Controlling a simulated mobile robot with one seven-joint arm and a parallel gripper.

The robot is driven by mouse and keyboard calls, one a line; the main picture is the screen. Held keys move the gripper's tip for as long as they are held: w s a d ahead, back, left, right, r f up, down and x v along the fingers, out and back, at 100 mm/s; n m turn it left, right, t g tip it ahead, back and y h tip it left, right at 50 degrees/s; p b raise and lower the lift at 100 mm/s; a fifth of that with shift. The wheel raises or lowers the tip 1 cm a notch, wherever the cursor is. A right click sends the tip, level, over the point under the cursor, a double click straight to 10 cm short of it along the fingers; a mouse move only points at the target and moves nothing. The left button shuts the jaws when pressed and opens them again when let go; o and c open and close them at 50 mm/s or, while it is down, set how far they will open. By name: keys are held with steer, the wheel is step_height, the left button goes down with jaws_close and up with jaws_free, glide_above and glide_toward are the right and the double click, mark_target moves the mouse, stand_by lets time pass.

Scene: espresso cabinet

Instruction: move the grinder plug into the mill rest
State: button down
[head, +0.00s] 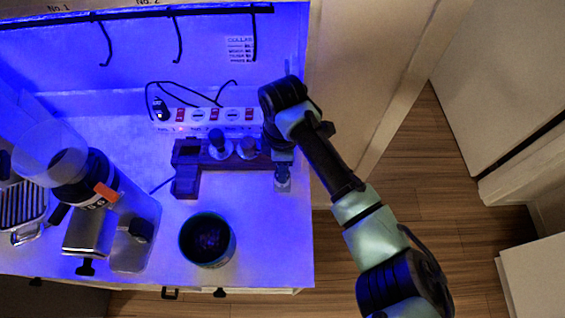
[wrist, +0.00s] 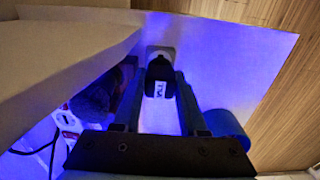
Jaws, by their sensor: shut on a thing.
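My gripper (wrist: 163,80) is shut on a black plug-like piece with a white label, which I take as the grinder plug (wrist: 158,71). The label's print is too small and turned to read surely. A pale rounded piece (wrist: 160,52), possibly the mill rest, shows just beyond the plug. I cannot tell whether the two touch. In the head view my gripper (head: 283,160) is low at the right end of the dark wooden stand, above a small grey piece (head: 282,180). The arm hides most of the plug there.
A white power strip (head: 245,115) with red switches and black cords runs behind the wooden stand (head: 222,160). A dark bowl (head: 207,240) stands in front. The grinder (head: 135,230) is at left. The counter's right edge is close to my gripper.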

steer(key=shift+f+b, duration=0.65)
steer(key=shift+f, duration=0.55)
steer(key=shift+c, duration=1.8)
jaws_free()
steer(key=shift+r, duration=0.1)
step_height(320, 180, up, 13)
steer(key=shift+f+b, duration=0.1)
steer(key=shift+b, duration=0.95)
